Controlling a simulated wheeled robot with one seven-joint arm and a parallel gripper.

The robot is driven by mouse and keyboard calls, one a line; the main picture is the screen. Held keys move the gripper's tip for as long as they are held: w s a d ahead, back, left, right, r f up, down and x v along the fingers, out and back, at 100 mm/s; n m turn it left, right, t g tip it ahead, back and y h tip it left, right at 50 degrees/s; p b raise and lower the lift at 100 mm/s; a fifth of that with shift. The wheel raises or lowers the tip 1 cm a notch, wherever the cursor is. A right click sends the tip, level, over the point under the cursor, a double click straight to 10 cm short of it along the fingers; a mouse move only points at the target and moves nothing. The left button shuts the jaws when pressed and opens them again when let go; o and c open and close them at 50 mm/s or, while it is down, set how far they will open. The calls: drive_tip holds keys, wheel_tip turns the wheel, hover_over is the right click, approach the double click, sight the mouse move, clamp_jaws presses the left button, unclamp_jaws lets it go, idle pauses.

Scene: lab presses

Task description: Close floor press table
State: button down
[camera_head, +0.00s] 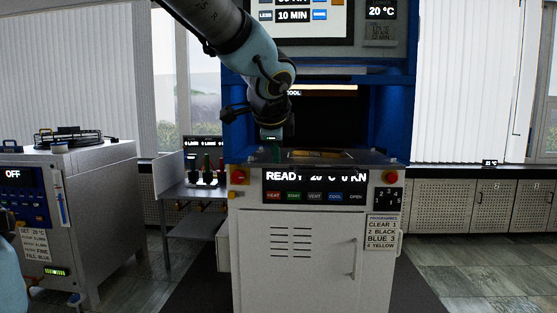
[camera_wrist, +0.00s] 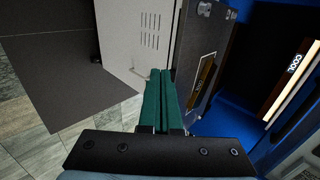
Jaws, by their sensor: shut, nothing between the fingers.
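The floor press (camera_head: 312,250) stands in the middle of the head view, with a white cabinet below and a blue frame above. Its table (camera_head: 350,158) lies at the opening, just above the console, and seems to extend toward the front. A flat brown-yellow piece (camera_head: 318,153) lies on it. In the wrist view the dark table (camera_wrist: 208,45) is right of the fingers, with the brown piece (camera_wrist: 205,78) on it. My gripper (camera_head: 277,153) is at the table's left front; its green fingers (camera_wrist: 161,73) are together and empty. Contact with the table cannot be told.
The console (camera_head: 315,187) reads READY, with HEAT, START, VENT, COOL and OPEN buttons. Red stop buttons (camera_head: 238,177) flank it. A side table (camera_head: 195,190) with bottles and a grey machine (camera_head: 80,215) stand left. Low cabinets (camera_head: 470,205) line the right wall; the floor (camera_head: 480,265) there is clear.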

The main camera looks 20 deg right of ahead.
drive_tip(key=w+d+f+p, duration=0.3)
drive_tip(key=w, duration=0.3)
drive_tip(key=shift+w, duration=0.35)
drive_tip(key=shift+d, duration=0.1)
